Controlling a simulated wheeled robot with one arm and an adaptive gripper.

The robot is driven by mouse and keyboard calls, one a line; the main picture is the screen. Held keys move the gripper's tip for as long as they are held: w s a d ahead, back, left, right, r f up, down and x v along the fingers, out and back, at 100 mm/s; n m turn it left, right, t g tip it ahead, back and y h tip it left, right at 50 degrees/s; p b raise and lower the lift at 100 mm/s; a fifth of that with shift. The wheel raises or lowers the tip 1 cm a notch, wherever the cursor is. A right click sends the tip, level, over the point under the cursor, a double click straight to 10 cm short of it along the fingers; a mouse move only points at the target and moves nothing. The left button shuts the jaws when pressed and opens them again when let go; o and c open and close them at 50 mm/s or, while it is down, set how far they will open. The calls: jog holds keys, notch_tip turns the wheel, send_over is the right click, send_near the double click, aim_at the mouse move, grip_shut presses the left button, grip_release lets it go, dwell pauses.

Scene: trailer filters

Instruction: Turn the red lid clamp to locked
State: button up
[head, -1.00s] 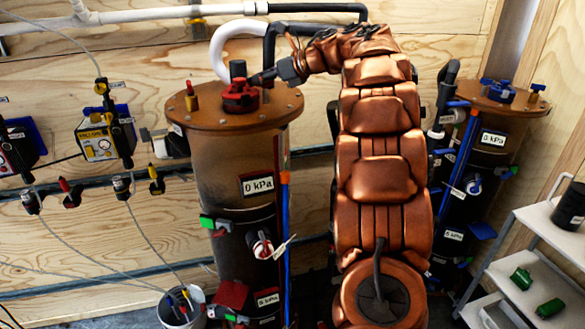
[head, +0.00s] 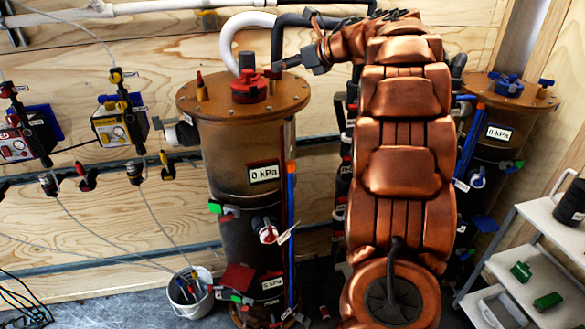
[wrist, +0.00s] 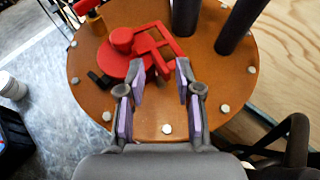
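The red lid clamp (head: 249,88) sits on the round orange-brown lid (head: 207,110) of the nearer filter tank. In the wrist view the clamp (wrist: 122,40) has a round knob and a forked red handle (wrist: 158,38) pointing towards my gripper. My gripper (wrist: 159,72) is open, its purple-padded fingers apart above the lid, with the handle's end just ahead of or between the fingertips; contact cannot be told. In the head view my gripper (head: 280,66) is at the right of the clamp. Nothing shows whether the clamp is locked.
A white curved pipe (head: 236,45) and dark hoses (head: 283,35) rise behind the clamp; two dark pipes (wrist: 240,20) stand beyond it in the wrist view. A second tank (head: 490,140) and shelves (head: 540,240) stand right.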

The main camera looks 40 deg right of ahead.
notch_tip(320, 180, up, 15)
jog(key=w+a+m+t+h+p, duration=0.15)
jog(key=m+t+h, duration=0.5)
jog(key=m, duration=0.85)
jog(key=s+a+f+m+g+h+p, duration=0.1)
jog(key=s+a+f+m+g, duration=0.3)
jog(key=s+f+m, duration=0.3)
jog(key=s+a+f+m+g+p, duration=0.1)
jog(key=s+a+f+m+g, duration=0.3)
jog(key=s+f+m, duration=0.3)
jog(key=s+a+f+m+g+h+p, duration=0.1)
jog(key=s+a+f+m+g, duration=0.3)
jog(key=f, duration=1)
jog(key=s+m+g, duration=0.2)
jog(key=s+m, duration=0.2)
jog(key=s, duration=0.1)
jog(key=shift+s+a+h, duration=0.35)
jog(key=shift+a, duration=0.05)
